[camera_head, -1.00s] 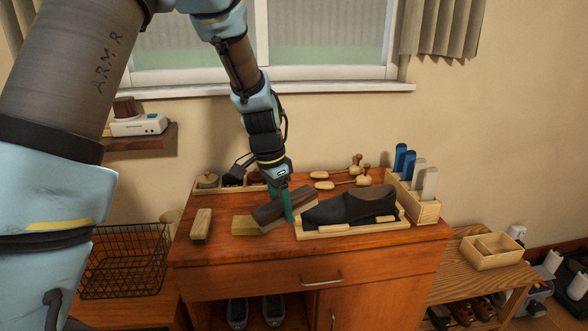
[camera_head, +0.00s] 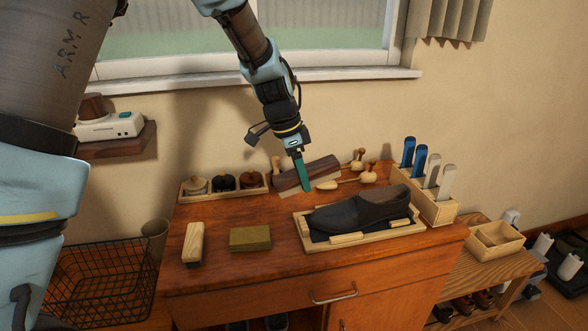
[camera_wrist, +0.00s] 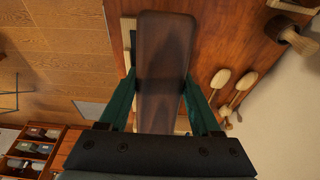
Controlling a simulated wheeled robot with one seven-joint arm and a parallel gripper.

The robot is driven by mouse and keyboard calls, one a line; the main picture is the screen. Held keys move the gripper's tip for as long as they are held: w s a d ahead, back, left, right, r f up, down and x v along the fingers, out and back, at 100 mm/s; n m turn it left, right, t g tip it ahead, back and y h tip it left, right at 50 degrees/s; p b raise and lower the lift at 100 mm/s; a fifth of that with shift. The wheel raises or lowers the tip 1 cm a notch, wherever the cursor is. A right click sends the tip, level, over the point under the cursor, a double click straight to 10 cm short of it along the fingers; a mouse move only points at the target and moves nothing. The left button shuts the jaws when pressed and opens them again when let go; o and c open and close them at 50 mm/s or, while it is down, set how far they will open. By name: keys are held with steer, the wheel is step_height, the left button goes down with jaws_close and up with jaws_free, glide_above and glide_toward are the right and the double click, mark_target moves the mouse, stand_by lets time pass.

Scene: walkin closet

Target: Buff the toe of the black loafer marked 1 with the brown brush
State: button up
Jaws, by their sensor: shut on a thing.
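The black loafer (camera_head: 352,213) lies in a shallow wooden tray (camera_head: 346,241) on the wooden cabinet top, its toe to the left. I cannot read a number on it. My gripper (camera_head: 304,186) has its green fingers closed on the sides of the brown brush (camera_head: 322,171), behind and to the left of the loafer and apart from it. Pale bristles show under the brush. In the wrist view the brush (camera_wrist: 163,65) lies lengthwise between my fingers (camera_wrist: 160,105) and hides much of the tray and loafer.
A yellowish block (camera_head: 250,238) and a pale wooden brush (camera_head: 193,242) lie at the front left. A box of small round pots (camera_head: 222,189) stands behind them. Wooden-handled daubers (camera_head: 345,180) lie at the back, and a holder with upright blue and pale pieces (camera_head: 433,210) stands right.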

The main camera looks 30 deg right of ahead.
steer(key=b, duration=0.2)
glide_toward(315, 214)
steer(key=shift+d+f, duration=0.2)
steer(key=shift+f, duration=0.45)
steer(key=shift+f, duration=0.1)
steer(key=shift+b+x, duration=1.55)
steer(key=shift+x, duration=0.35)
steer(key=shift+s+d+f+b, duration=0.1)
steer(key=shift+d+f+b, duration=0.05)
steer(key=shift+f+b, duration=0.3)
steer(key=shift+s+f, duration=0.1)
stand_by(0.7)
